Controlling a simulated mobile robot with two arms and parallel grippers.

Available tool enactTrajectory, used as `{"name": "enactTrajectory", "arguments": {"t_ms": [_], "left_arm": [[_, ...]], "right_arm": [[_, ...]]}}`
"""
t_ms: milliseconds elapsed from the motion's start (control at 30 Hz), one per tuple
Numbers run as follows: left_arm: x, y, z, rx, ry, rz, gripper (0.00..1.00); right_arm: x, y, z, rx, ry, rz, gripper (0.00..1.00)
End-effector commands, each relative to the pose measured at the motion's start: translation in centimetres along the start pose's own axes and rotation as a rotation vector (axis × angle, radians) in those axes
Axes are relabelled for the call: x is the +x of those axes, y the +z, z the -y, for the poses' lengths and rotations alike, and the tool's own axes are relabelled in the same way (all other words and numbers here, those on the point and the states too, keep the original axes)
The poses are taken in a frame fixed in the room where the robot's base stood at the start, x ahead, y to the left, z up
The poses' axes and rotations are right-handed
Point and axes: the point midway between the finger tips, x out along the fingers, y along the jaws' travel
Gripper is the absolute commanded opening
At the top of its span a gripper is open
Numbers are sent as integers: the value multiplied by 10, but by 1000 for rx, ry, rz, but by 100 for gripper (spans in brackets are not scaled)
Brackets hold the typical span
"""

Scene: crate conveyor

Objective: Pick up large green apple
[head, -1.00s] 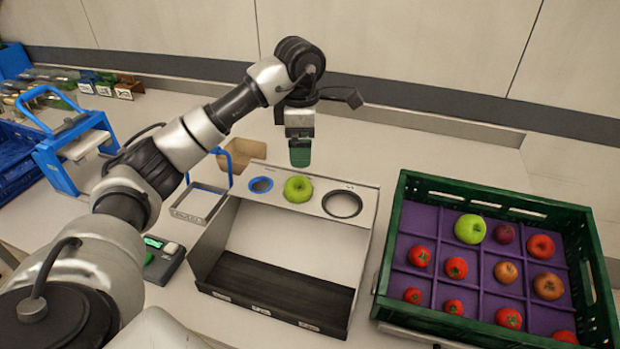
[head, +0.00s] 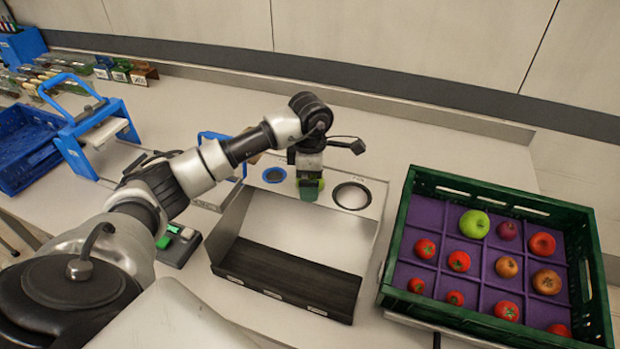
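One green apple (head: 321,184) sits at the middle hole of the sizing stand's top panel (head: 330,219), mostly hidden behind my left gripper. A second green apple (head: 474,223) lies in the back row of the green crate (head: 401,228). My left gripper (head: 308,194) points down at the apple on the stand, with its green finger in front of the fruit. I cannot tell whether the fingers are open or shut on it. My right gripper is not in view.
The stand has a blue-ringed hole (head: 274,175), a larger black-ringed hole (head: 351,196) and a dark lower tray (head: 290,275). Several red and brownish fruits share the crate's purple insert. A blue-handled device (head: 75,128) and a blue crate (head: 25,150) stand left. The table behind the stand is clear.

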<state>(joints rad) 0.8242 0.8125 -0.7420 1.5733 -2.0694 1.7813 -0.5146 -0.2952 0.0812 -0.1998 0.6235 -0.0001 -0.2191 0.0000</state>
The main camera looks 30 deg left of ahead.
Motion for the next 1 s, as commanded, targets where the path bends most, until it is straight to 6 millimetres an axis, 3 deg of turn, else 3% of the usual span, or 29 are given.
{"name": "enactTrajectory", "arguments": {"t_ms": [133,467,767,1000], "left_arm": [[0,0,0,0,0,0,94],[0,0,0,0,0,0,44],[-2,0,0,0,1,1,42],[-24,1,-1,0,4,3,42]], "right_arm": [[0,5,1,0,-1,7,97],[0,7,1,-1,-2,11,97],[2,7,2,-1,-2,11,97],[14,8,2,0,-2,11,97]]}}
